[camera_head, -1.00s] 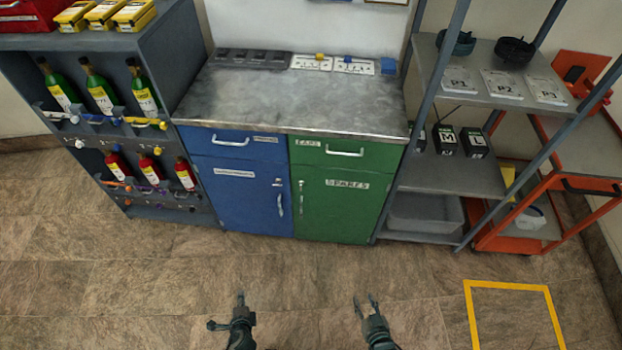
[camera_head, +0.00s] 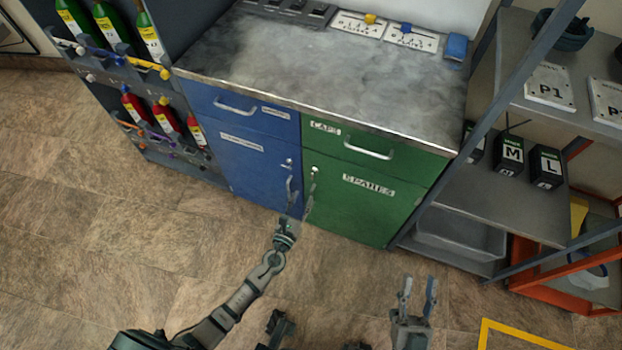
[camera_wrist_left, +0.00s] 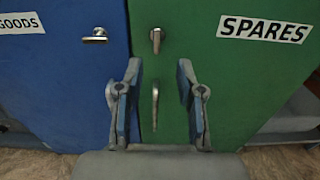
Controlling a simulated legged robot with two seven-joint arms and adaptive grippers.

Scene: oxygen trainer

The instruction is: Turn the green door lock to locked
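The green door (camera_head: 360,205), labelled SPARES, is closed. Its lock (camera_wrist_left: 156,38) has a small metal knob that stands upright in the left wrist view; it also shows in the head view (camera_head: 314,171). The green door's vertical handle (camera_wrist_left: 155,105) is below the lock, between my left fingers in the picture. My left gripper (camera_head: 300,206) is open and empty in front of the doors. In the left wrist view its fingertips (camera_wrist_left: 159,72) are below the lock and apart from it. My right gripper (camera_head: 419,284) is open and empty above the floor, right of the left one.
The blue door (camera_wrist_left: 65,75) is left of the green one; its lock (camera_wrist_left: 95,35) has its knob lying sideways. A grey worktop (camera_head: 320,75) is above the doors. A bottle rack is at the left and a grey shelf (camera_head: 480,190) at the right. The floor in front is clear.

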